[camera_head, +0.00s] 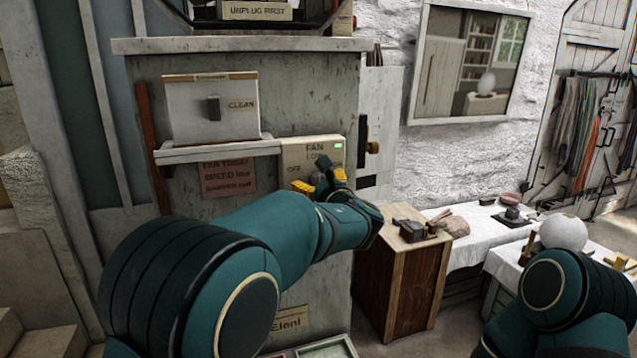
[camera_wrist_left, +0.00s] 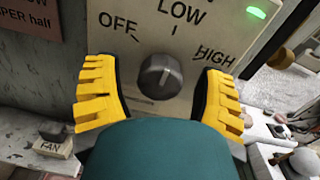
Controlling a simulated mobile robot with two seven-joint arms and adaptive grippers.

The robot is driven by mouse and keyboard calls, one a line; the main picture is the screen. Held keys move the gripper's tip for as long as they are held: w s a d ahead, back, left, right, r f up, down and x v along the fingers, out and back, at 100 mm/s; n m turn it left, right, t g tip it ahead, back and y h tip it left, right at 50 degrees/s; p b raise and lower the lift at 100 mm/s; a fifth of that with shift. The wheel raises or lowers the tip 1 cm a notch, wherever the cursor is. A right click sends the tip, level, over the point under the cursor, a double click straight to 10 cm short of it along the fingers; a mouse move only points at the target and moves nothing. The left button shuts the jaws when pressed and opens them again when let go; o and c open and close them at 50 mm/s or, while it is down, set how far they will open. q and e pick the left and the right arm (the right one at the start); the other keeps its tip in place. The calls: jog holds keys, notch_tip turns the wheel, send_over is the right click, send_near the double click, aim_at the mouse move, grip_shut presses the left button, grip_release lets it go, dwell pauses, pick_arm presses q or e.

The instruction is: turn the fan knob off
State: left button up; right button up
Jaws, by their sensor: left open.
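The fan panel (camera_head: 312,150) is a cream box on the grey cabinet, with a lit green light (camera_wrist_left: 257,12). Its dark round fan knob (camera_wrist_left: 160,75) sits below the marks OFF, LOW and HIGH in the left wrist view. A pale line on the knob seems to point up and right, between LOW and HIGH. My left gripper (camera_wrist_left: 160,95) is open, its yellow fingers on either side of the knob with gaps between. In the head view my left gripper (camera_head: 320,182) is at the panel and hides the knob. My right gripper is not visible.
A white box marked CLEAN (camera_head: 210,110) stands on a shelf (camera_head: 225,150) left of the panel. A red notice (camera_head: 228,178) hangs below. A wooden cabinet (camera_head: 400,285) and a white-clothed table (camera_head: 475,235) are to the right.

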pick_arm(q)
jog(key=shift+o, duration=0.2)
jog(key=c, duration=1.2)
jog(key=n+b, duration=0.2)
jog(key=b, duration=0.1)
jog(key=n+b, duration=0.4)
jog(key=b, duration=0.1)
jog(key=shift+f+b, duration=0.25)
jog(key=shift+b, duration=0.05)
grip_shut()
jog(key=n+b, duration=0.2)
jog(key=b, duration=0.1)
jog(key=shift+n, duration=0.3)
jog(key=shift+d+r+n+b, duration=0.1)
jog(key=shift+r+n+b, duration=0.05)
jog(key=shift+n+b, duration=0.7)
jog(key=shift+r+n+b, duration=0.15)
jog(key=shift+n+b, duration=0.55)
jog(key=shift+n, duration=0.15)
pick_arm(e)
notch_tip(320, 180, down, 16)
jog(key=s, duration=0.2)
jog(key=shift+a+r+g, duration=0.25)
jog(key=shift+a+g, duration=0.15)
pick_arm(q)
jog(key=o, duration=1.2)
grip_release()
jog(key=shift+c, duration=0.2)
